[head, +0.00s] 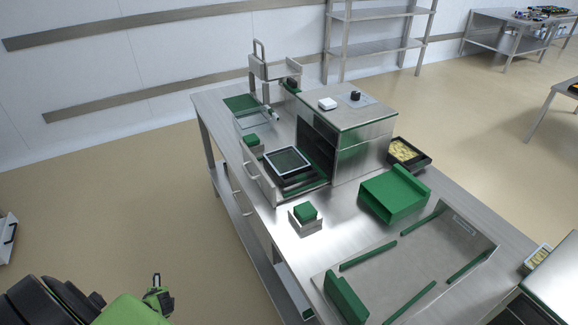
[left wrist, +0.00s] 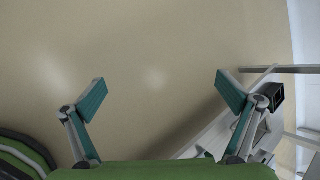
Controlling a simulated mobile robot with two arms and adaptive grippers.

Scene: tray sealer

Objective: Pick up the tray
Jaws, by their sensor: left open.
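A black tray (head: 287,160) with a pale, glossy top sits in the pulled-out drawer of the steel tray sealer (head: 346,120). Another black tray (head: 425,165) with yellowish contents stands on the table to the right of the sealer. I cannot tell which tray the task names. My left gripper (head: 158,296) is low at the left, over the floor and well apart from the table. In the left wrist view the left gripper (left wrist: 163,92) is open, with nothing between its fingers. My right gripper is not in view.
The steel table (head: 270,225) carries a green block on a small base (head: 305,213), a large green holder (head: 393,195) and a clear-walled area with green rails (head: 368,256). A scale-like device (head: 275,70) stands at the far end. Open floor lies left of the table.

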